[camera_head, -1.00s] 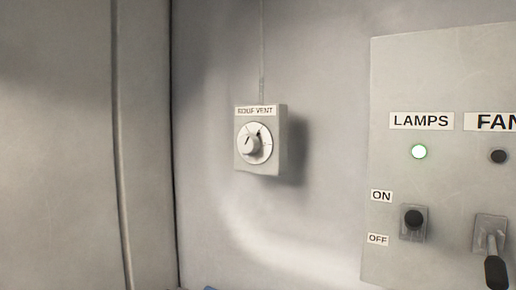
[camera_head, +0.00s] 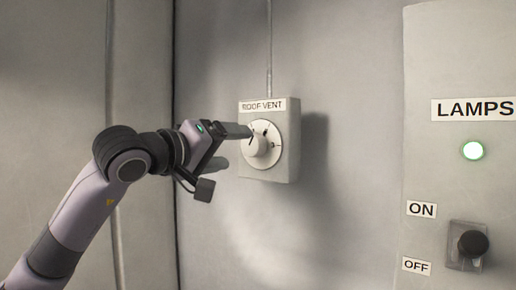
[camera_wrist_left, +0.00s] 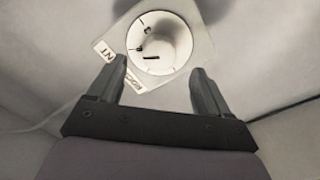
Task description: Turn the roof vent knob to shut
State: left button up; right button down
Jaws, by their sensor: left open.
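The roof vent control is a small pale box (camera_head: 289,172) on the wall, labelled ROOF VENT, with a round white dial (camera_head: 276,162) and a protruding white knob (camera_head: 257,146). My left gripper (camera_head: 238,147) is open at the left of the knob, its fingers pointing towards it. In the left wrist view, the knob (camera_wrist_left: 164,45) is ahead, between the lines of the two open fingers (camera_wrist_left: 159,67). I cannot tell whether a finger touches it. My right gripper is not in view.
A panel (camera_head: 425,60) stands at the right, with a LAMPS label, a lit green lamp (camera_head: 473,151) and an ON/OFF switch (camera_head: 472,245). A conduit (camera_head: 269,50) runs up from the box. The wall between box and panel is clear.

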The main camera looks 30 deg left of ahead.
aim_at(249, 145)
pick_arm(q)
jog(key=shift+w+d+r+p, duration=0.1)
jog(key=shift+w+p, duration=0.4)
jog(key=shift+w, duration=1.25)
jog(key=shift+w+d+r+p, duration=0.1)
jog(key=shift+w+p, duration=0.4)
jog(key=shift+w, duration=1.25)
jog(key=c, duration=1)
